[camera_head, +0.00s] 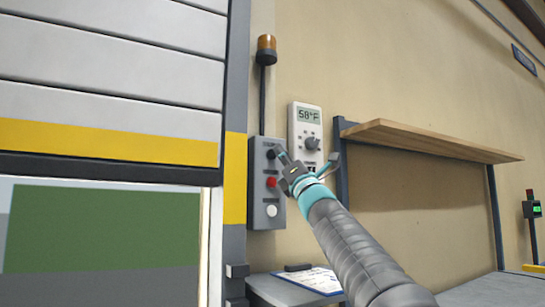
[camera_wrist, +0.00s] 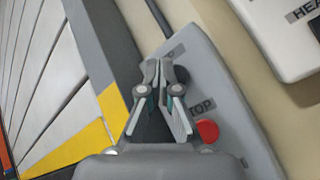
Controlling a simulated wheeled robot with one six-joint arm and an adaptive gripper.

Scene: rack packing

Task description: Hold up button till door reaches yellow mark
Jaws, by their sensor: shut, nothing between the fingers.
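The grey control box (camera_head: 257,222) on the wall has a dark upper button (camera_head: 270,154), a red stop button (camera_head: 271,182) and a white lower button (camera_head: 271,211). My gripper (camera_head: 284,157) is shut and empty, its tips at the upper button. In the wrist view the closed fingertips (camera_wrist: 159,68) partly cover that dark button (camera_wrist: 182,75); I cannot tell whether it is pressed in. The door (camera_head: 110,95) is partly raised, with a yellow stripe and dark bottom edge. A yellow mark (camera_head: 235,180) is on the door post; the door's bottom edge is level with its middle.
A thermostat (camera_head: 305,121) reading 58°F is right of the box. An amber lamp (camera_head: 266,44) stands above it. A wooden shelf (camera_head: 430,137) juts out at right. A clipboard (camera_head: 318,279) lies on a ledge below. The doorway opening is at lower left.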

